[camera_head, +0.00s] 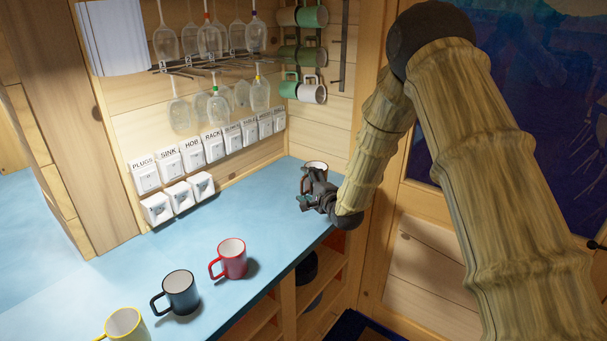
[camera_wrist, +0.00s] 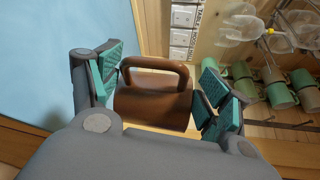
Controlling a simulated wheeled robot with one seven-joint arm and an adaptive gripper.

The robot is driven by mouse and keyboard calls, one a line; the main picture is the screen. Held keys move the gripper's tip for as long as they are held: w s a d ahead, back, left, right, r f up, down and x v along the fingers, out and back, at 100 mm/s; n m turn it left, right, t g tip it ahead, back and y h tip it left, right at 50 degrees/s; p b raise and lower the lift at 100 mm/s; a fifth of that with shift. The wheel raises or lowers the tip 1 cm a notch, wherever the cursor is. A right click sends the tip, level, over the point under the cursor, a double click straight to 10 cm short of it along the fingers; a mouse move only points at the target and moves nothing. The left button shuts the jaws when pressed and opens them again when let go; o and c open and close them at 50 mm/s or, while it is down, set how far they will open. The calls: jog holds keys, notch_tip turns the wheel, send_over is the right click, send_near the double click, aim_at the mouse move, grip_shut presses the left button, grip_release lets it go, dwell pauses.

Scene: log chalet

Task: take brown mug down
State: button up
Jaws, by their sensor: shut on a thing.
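The brown mug (camera_wrist: 150,104) is between the teal finger pads of my gripper (camera_wrist: 158,92) in the wrist view, its handle arching across the top of that picture. My gripper is shut on it. In the head view the mug (camera_head: 304,185) is mostly hidden behind my gripper (camera_head: 312,188); its pale rim shows above the fingers. It is at the far right end of the blue counter (camera_head: 255,215). Whether its base touches the counter cannot be told.
A red mug (camera_head: 232,258), a dark blue mug (camera_head: 180,292) and a yellow mug (camera_head: 124,324) stand along the counter's front. Green and white mugs (camera_head: 312,91) hang on the wall rack. Glasses (camera_head: 215,108) hang above labelled switches (camera_head: 190,153). Clear counter lies left of my gripper.

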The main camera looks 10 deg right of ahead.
jog(key=shift+w+d+f+b, duration=0.1)
jog(key=shift+w+f+b, duration=0.3)
jog(key=shift+w+b, duration=0.15)
dwell(0.4)
